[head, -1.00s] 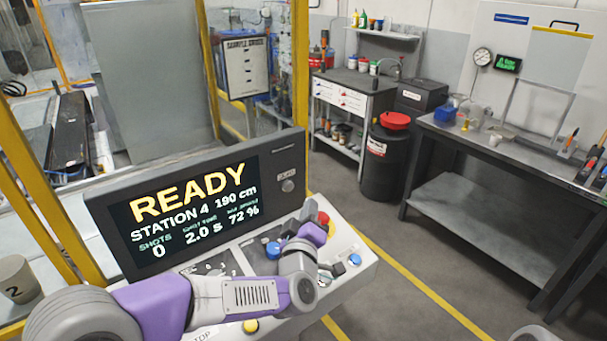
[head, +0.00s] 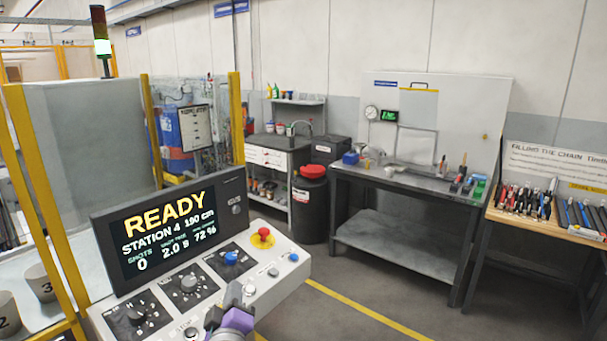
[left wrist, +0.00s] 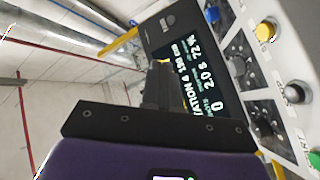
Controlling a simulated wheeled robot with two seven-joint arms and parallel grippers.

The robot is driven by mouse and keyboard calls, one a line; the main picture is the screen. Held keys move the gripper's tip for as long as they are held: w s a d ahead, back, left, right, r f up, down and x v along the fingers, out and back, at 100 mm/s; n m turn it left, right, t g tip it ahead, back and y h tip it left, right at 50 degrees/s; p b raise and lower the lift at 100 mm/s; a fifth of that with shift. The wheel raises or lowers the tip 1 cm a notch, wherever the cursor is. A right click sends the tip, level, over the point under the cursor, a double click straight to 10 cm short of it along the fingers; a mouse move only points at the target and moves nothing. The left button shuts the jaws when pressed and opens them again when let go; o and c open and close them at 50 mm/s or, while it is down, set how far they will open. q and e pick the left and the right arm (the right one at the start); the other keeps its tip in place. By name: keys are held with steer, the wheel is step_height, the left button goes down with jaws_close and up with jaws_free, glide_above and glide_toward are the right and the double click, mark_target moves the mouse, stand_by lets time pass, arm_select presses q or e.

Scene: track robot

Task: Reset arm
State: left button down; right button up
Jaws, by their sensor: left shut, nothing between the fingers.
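My left gripper (head: 234,294) is shut and empty. It shows at the bottom of the head view, in front of the lower part of the control panel (head: 285,282). Its purple wrist is cut off by the picture's edge. I cannot tell whether its tips touch the panel. In the left wrist view the dark shut fingers (left wrist: 158,82) overlap the display, which lies sideways there. The display (head: 170,228) reads READY, station 4, 190 cm, shots 0. My right gripper is not in view.
The panel carries a red mushroom button (head: 264,235) on a yellow base, a blue knob (head: 231,258) and several dials. Numbered cups (head: 40,283) stand at the left. A black bin (head: 311,210) and a workbench (head: 395,183) stand beyond clear floor.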

arm_select(q)
step_height(320, 180, down, 30)
steer(key=s+d+m+g+h, duration=0.3)
steer(key=m+g+h, duration=0.15)
steer(key=g, duration=0.35)
steer(key=s+d+f+m+g+h, duration=0.1)
steer(key=s+f+m+g, duration=0.3)
steer(key=s+f+g, duration=0.6)
steer(key=s+d+f, duration=0.1)
steer(key=s+f, duration=0.8)
steer(key=s, duration=0.4)
steer(key=shift+f+h, duration=0.35)
steer(key=shift+f, duration=0.05)
